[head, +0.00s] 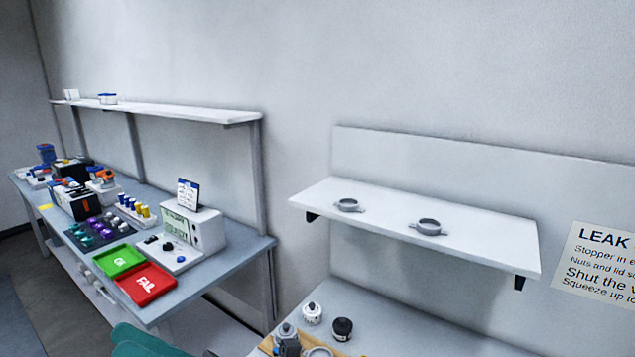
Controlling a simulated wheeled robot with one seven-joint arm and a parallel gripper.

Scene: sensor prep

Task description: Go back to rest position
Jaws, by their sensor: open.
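My gripper is not in this view, and I see none of my arm for certain. The head view looks over a wall shelf (390,222) on the right, which holds two grey ring-shaped parts with side lugs, one on the left (348,205) and one on the right (428,227). Below it, a bench (400,335) is cut off by the bottom edge. On it are a white-bodied round item (312,313), a dark round item (342,328) and a wooden tray with grey parts, partly out of frame.
A long workbench (225,262) on the left carries a green tray (119,260), a red FAIL tray (147,284), a white instrument (206,226) and several small parts. A teal shape (145,342) shows at the bottom edge. A gap separates the benches.

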